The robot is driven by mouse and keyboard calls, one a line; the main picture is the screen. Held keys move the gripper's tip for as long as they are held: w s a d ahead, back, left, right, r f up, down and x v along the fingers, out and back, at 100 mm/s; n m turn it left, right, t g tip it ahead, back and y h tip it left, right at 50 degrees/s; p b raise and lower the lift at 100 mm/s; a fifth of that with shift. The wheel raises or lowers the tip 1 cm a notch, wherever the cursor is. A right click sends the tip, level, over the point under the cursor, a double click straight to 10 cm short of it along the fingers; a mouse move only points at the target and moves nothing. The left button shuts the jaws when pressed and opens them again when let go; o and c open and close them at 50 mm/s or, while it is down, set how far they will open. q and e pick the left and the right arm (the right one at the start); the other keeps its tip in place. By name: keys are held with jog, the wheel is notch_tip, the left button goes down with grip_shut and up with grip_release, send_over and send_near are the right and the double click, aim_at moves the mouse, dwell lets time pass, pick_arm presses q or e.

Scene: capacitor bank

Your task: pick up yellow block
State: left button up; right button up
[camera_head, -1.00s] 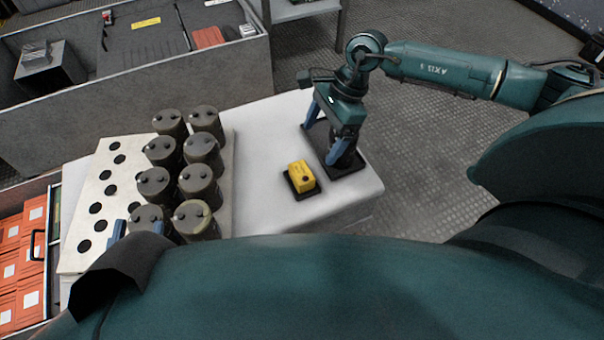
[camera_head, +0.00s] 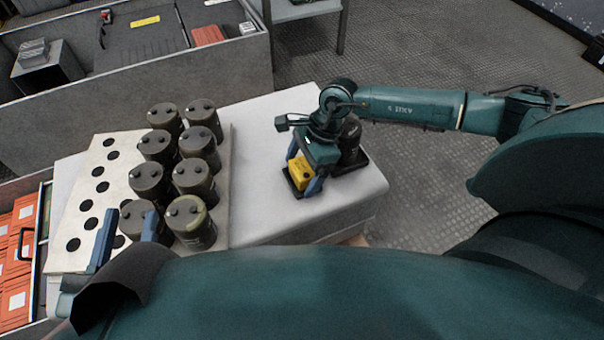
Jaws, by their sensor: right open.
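The yellow block (camera_head: 300,177) sits on a small dark pad near the right side of the white table (camera_head: 262,125). My right gripper (camera_head: 304,176) is directly over the block. Its two blue fingers are open, one on each side of the block, and the hand hides part of it. Whether the fingers touch the block cannot be told.
Several dark cylindrical capacitors (camera_head: 194,177) stand in two rows on the perforated white board (camera_head: 92,190). A dark cylinder (camera_head: 350,140) stands on a black tray beside my right gripper. Orange boxes (camera_head: 20,245) fill a drawer at the left. The table's middle is clear.

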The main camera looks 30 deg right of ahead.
jog(key=shift+c, duration=0.5)
jog(key=shift+r, duration=0.1)
jog(key=c, duration=1.1)
jog(key=shift+o, duration=0.2)
notch_tip(320, 180, up, 9)
jog(key=p, duration=0.3)
jog(key=shift+r, duration=0.45)
pick_arm(q)
jog(key=shift+s+a+f+m+y, duration=0.1)
jog(key=shift+s+a+m+y, duration=0.05)
jog(key=shift+a+m+y, duration=0.2)
